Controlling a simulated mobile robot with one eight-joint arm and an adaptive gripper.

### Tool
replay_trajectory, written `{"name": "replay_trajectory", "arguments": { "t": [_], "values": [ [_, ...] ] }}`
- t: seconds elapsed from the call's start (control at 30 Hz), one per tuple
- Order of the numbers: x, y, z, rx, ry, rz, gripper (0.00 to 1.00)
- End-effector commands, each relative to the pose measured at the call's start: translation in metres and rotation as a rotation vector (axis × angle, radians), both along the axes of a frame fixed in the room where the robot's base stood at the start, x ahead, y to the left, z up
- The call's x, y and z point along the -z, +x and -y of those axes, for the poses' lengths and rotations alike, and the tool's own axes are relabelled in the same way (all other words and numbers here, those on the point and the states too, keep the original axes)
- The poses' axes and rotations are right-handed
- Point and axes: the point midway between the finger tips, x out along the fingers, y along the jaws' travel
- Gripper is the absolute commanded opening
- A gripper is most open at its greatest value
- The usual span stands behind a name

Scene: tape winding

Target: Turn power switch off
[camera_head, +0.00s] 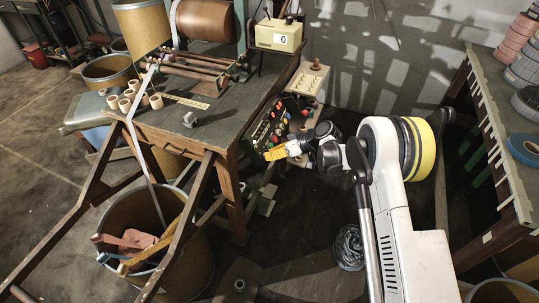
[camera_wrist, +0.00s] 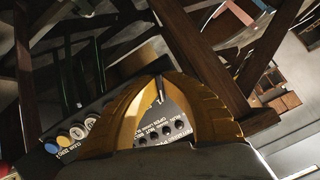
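The control panel (camera_head: 268,126) is a dark sloped face on the side of the workbench, with several coloured buttons and lights. In the wrist view its labelled face (camera_wrist: 168,122) shows between my fingers, with a row of small dark switches or knobs. I cannot tell which one is the power switch. My gripper (camera_head: 272,154) is at the lower part of the panel. In the wrist view the yellow fingers of my gripper (camera_wrist: 160,78) arch together and look shut at the tips. A small metal lever-like piece shows near the tips; I cannot tell whether they touch it.
Yellow, blue and white round buttons (camera_wrist: 70,134) lie left of my fingers in the wrist view. The workbench (camera_head: 225,117) stands above and left of the panel. A large bin (camera_head: 186,270) with tools is at lower left. A rack of tape rolls (camera_head: 525,148) is at right.

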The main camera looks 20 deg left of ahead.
Motion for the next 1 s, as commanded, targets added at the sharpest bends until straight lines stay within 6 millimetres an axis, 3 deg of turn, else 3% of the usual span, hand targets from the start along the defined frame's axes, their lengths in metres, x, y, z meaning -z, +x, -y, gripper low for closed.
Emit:
{"name": "replay_trajectory", "arguments": {
  "t": [1.0],
  "values": [
    [0.0005, 0.0008, -0.0002, -0.436, -0.06, 0.75, 0.0]
  ]
}}
